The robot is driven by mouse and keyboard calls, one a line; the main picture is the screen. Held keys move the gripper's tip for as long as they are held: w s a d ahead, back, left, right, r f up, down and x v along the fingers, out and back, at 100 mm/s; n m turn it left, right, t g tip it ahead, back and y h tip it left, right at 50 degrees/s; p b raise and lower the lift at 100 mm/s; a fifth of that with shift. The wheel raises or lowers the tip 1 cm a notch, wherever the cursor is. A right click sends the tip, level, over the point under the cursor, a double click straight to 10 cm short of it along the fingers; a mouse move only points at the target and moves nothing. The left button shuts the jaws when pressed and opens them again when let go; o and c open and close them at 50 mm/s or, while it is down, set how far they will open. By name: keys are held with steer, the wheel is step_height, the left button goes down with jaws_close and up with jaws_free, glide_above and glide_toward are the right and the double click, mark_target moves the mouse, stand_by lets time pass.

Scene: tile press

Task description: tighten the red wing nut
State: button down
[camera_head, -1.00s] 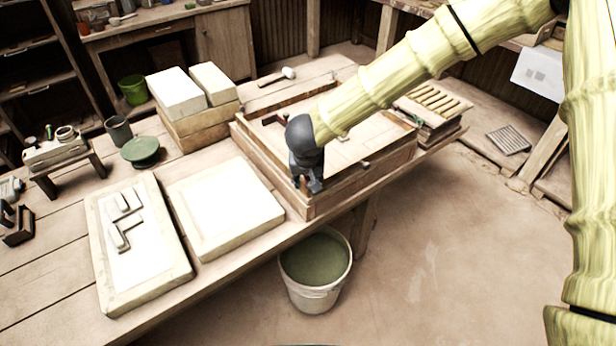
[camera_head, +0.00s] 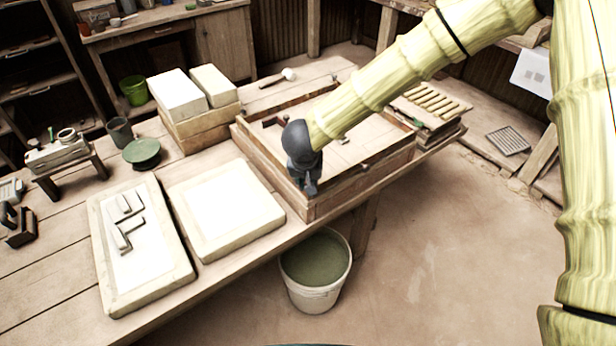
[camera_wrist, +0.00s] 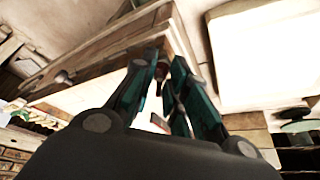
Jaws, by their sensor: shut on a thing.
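The wooden press frame (camera_head: 357,189) stands on the workbench, with my gripper (camera_head: 308,188) pointing down at its near left corner. In the wrist view my gripper (camera_wrist: 166,62) has its two dark teal fingers close together at the edge of the wooden frame (camera_wrist: 105,52). A small dark red part, which looks like the red wing nut (camera_wrist: 162,71), shows between the fingertips, and the gripper is shut on it. Most of the nut is hidden by the fingers. In the head view the nut is hidden behind the gripper.
Two pale slabs (camera_head: 226,208) lie left of the frame, one with raised tiles (camera_head: 125,222). Pale blocks (camera_head: 178,95) and a green round dish (camera_head: 141,152) stand behind. A bucket (camera_head: 316,296) stands on the floor below the bench edge. A mallet (camera_head: 288,74) lies at the back.

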steer(key=m+p, duration=0.2)
steer(key=p, duration=0.1)
steer(key=shift+a+r+h, duration=0.1)
steer(key=shift+r+h, duration=0.2)
steer(key=shift+h, duration=0.1)
steer(key=m+h+p, duration=0.1)
steer(key=m+p, duration=0.2)
steer(key=shift+g+p, duration=0.3)
steer(key=m+g+p, duration=0.1)
steer(key=m+p, duration=0.1)
steer(key=m+h+p, duration=0.1)
steer(key=m+p, duration=0.1)
steer(key=m, duration=0.1)
steer(key=shift+w+a+f+g, duration=0.15)
steer(key=shift+w+f+g, duration=0.05)
steer(key=shift+g, duration=0.2)
steer(key=m, duration=0.2)
steer(key=m+g+h+p, duration=0.1)
steer(key=m, duration=0.2)
steer(key=shift+w+f+g, duration=0.1)
steer(key=shift+w+g, duration=0.05)
steer(key=shift+g, duration=0.15)
steer(key=c, duration=2.1)
jaws_free()
steer(key=shift+m+g, duration=0.3)
steer(key=shift+m, duration=0.5)
